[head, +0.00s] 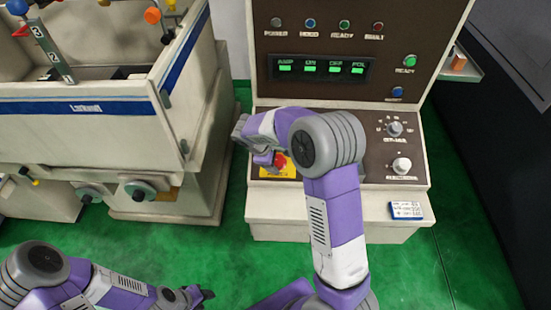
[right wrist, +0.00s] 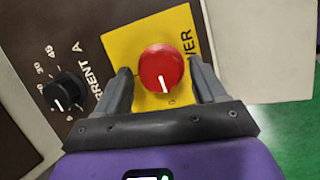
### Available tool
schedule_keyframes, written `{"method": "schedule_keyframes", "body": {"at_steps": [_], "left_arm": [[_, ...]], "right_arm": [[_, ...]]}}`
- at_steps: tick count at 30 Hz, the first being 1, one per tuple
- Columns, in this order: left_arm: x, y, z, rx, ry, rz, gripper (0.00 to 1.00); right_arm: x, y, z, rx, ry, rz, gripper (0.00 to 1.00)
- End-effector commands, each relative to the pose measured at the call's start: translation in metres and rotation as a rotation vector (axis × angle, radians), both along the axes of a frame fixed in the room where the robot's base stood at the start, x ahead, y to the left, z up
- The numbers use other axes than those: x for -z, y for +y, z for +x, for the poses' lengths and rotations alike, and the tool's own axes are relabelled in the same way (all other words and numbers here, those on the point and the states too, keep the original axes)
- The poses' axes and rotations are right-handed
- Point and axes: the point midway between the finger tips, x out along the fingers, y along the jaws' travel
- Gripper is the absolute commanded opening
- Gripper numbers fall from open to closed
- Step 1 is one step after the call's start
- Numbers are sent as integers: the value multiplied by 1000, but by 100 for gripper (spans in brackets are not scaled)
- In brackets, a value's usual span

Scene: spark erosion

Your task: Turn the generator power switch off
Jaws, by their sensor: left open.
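The generator power switch is a round red knob (right wrist: 162,68) with a white pointer line, on a yellow plate (right wrist: 122,48) lettered partly "WER". In the right wrist view the pointer aims down toward a small mark on the plate. My right gripper (right wrist: 163,75) is open, with one finger on each side of the knob and visible gaps to it. In the head view the red knob (head: 281,161) is partly covered by my right arm and gripper. My left gripper (head: 201,293) is open and empty, low at the left, far from the panel.
A black current dial (right wrist: 66,92) sits beside the yellow plate. The generator panel has a lit green display (head: 320,69), lamps and other knobs (head: 402,165). A blue-and-white card (head: 411,210) lies at its front right. A machine tank (head: 90,120) stands left; the green floor between is clear.

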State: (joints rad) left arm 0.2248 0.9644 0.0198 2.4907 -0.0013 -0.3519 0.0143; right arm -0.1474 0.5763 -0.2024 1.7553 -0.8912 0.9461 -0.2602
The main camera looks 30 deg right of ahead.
Motion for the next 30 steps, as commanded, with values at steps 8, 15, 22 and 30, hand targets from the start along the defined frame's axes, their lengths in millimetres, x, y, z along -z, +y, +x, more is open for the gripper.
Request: {"method": "schedule_keyframes", "body": {"at_steps": [8,15,22,30], "left_arm": [[0,0,0,0,0,0,43],[-1,0,0,0,0,0,43],[-3,0,0,0,0,0,43],[-3,0,0,0,0,0,43]], "right_arm": [[0,0,0,2,1,0,72],[-26,13,-1,0,-4,2,72],[-58,28,-4,0,-2,2,72],[-68,33,-5,1,0,1,72]]}}
